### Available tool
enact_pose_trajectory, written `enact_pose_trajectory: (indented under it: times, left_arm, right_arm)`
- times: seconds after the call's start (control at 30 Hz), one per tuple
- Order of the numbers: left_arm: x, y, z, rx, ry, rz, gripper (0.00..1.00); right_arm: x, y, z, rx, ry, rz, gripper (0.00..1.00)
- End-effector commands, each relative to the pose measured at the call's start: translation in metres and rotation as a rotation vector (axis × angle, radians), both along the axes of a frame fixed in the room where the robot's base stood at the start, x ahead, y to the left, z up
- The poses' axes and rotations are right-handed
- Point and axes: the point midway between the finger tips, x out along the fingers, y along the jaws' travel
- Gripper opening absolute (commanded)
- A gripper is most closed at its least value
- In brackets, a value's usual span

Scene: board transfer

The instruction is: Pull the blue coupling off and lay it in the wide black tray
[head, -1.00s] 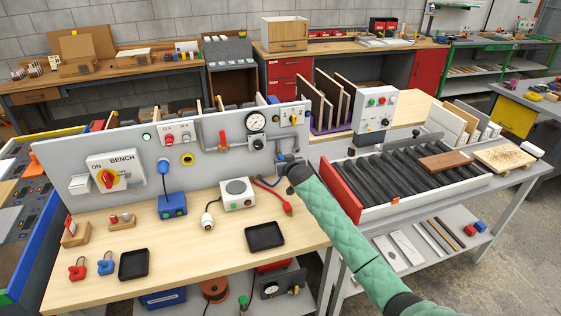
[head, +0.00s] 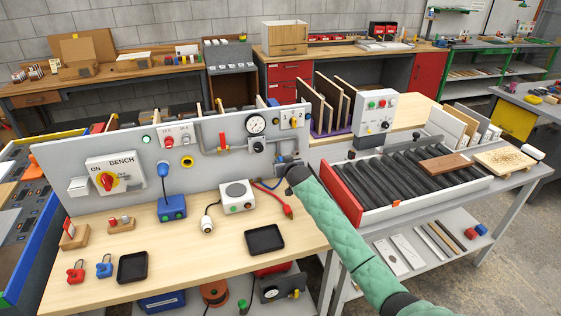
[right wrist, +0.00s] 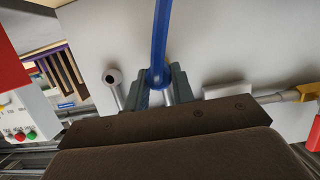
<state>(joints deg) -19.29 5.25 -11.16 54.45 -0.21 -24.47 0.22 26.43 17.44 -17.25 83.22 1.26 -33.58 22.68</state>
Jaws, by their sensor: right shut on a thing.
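My right gripper (head: 283,161) is at the right part of the grey panel. In the right wrist view the gripper (right wrist: 158,84) is shut around the blue coupling (right wrist: 157,78), with a finger on each side. A blue hose (right wrist: 161,30) leads to the coupling, and a silver stub shows between the fingers. Whether the coupling still sits on the stub is hard to tell. In the head view the gripper hides the coupling. The wide black tray (head: 264,240) lies empty on the bench, below and left of the gripper. My left gripper is out of view.
A narrower black tray (head: 133,267) lies further left. A white box with a round top (head: 237,196) and a red connector (head: 288,210) on its hose are near the wide tray. A bare silver stub (right wrist: 112,77) is beside the gripper. A roller conveyor (head: 400,172) stands at right.

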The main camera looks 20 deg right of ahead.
Motion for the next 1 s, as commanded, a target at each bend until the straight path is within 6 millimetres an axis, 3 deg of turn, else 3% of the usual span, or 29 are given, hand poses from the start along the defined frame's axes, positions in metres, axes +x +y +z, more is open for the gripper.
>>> enact_pose_trajectory:
  times: [1.0]
  left_arm:
    - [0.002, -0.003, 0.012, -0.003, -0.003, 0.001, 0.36]
  right_arm:
    - [-0.021, -0.001, 0.001, 0.000, 0.000, 0.000, 0.02]
